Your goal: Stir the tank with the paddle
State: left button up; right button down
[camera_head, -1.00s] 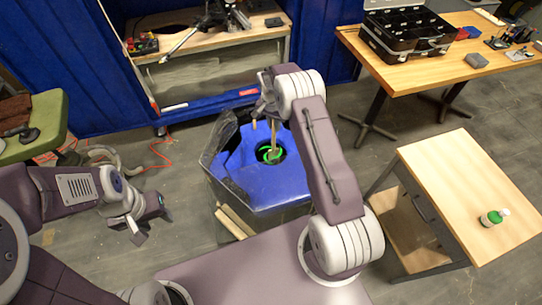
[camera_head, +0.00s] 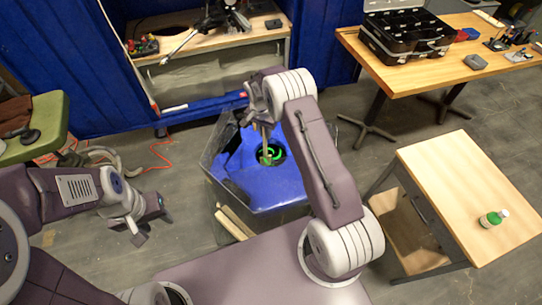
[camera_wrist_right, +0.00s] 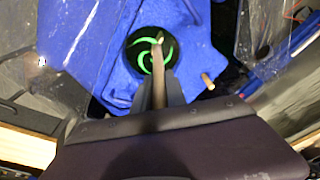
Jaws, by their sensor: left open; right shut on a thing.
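The tank is a blue bin (camera_head: 265,190) with a dark round opening showing a glowing green swirl (camera_head: 272,153). The opening also shows in the right wrist view (camera_wrist_right: 140,62). My right gripper (camera_head: 264,122) is above the tank, shut on the paddle (camera_head: 266,146), a slim wooden stick pointing down. In the right wrist view, the paddle (camera_wrist_right: 158,72) passes between the fingers, and its end overlaps the green swirl. Whether its tip touches the contents I cannot tell. My left gripper (camera_head: 143,222) is open and empty, low at the left, apart from the tank.
Clear plastic sheeting (camera_head: 212,150) hangs around the tank's rim. A short wooden peg (camera_wrist_right: 207,81) stands out beside the opening. A workbench (camera_head: 420,70) bearing a black case (camera_head: 405,32) is behind.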

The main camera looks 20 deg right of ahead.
jog(key=d, duration=0.5)
jog(key=shift+d+f, duration=0.1)
jog(key=shift+d, duration=0.05)
dwell(0.6)
jog(key=shift+s, duration=0.1)
